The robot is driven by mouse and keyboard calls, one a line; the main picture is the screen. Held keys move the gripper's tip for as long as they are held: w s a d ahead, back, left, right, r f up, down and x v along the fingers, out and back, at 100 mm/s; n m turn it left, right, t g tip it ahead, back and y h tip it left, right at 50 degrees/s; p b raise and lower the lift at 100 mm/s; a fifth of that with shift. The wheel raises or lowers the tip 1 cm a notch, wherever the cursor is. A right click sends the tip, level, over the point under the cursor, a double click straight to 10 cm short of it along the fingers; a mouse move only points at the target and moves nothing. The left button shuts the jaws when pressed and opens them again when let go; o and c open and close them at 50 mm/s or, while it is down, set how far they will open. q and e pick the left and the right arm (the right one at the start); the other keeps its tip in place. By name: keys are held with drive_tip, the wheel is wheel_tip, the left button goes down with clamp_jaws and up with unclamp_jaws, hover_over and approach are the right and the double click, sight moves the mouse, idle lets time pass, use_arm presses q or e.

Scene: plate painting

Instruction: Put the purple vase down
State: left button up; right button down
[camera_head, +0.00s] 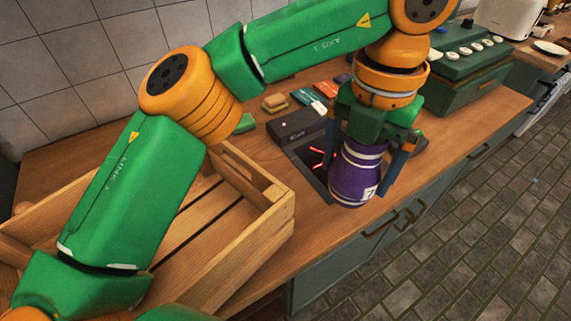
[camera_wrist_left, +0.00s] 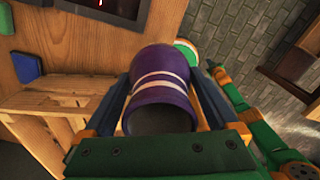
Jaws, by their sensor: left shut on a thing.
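The purple vase (camera_head: 355,172) with white bands is held by my left gripper (camera_head: 375,165) over the front edge of the wooden counter. A white label with a dark mark shows on its lower side. In the left wrist view the vase (camera_wrist_left: 160,95) lies between the two blue fingers of my left gripper (camera_wrist_left: 160,105), its open mouth toward the camera. I cannot tell whether the vase's base touches the counter. A dark device with red lit marks (camera_head: 316,157) sits beside the vase, partly hidden behind it. My right gripper is not in view.
An open wooden crate (camera_head: 250,235) stands on the counter (camera_head: 320,225) at left. Small colored blocks (camera_head: 310,98) lie behind the dark device. A green appliance with white knobs (camera_head: 470,60) stands back right. The tiled floor (camera_head: 470,230) drops away at right.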

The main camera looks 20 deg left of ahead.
use_arm(q)
drive_tip(key=a+f, duration=0.3)
drive_tip(key=w+a+f+p, duration=0.1)
drive_tip(key=a+f, duration=0.2)
drive_tip(key=a+f+p, duration=0.1)
drive_tip(key=a+f, duration=0.2)
drive_tip(key=f, duration=0.1)
drive_tip(key=shift+w+a, duration=0.2)
drive_tip(key=shift+f, duration=0.45)
drive_tip(key=o, duration=1.4)
drive_tip(key=shift+c, duration=0.2)
